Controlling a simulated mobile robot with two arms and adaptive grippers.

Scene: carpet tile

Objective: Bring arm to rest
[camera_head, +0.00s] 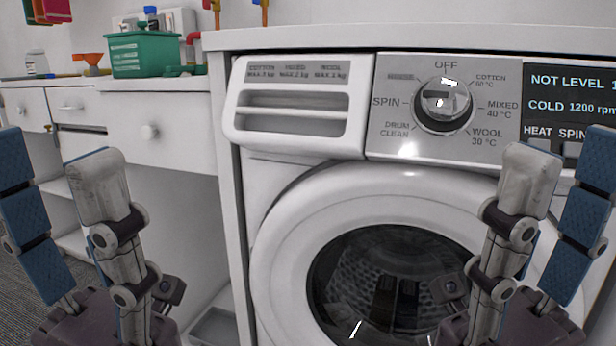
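My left gripper (58,195) is at the lower left, in front of the white cabinet. Its two fingers, with blue pads, are spread apart with nothing between them. My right gripper (546,205) is at the lower right, in front of the washing machine (270,215). Its fingers are also spread and empty. Both grippers point upward, and neither visibly holds anything. The lower parts of both arms are cut off by the bottom edge.
The washing machine's round door (290,240) looks closed, below a dial (443,103) and a dark display (570,100). A white cabinet (180,140) with drawers stands left. A green basket (143,55) and an orange funnel (89,60) sit on its top.

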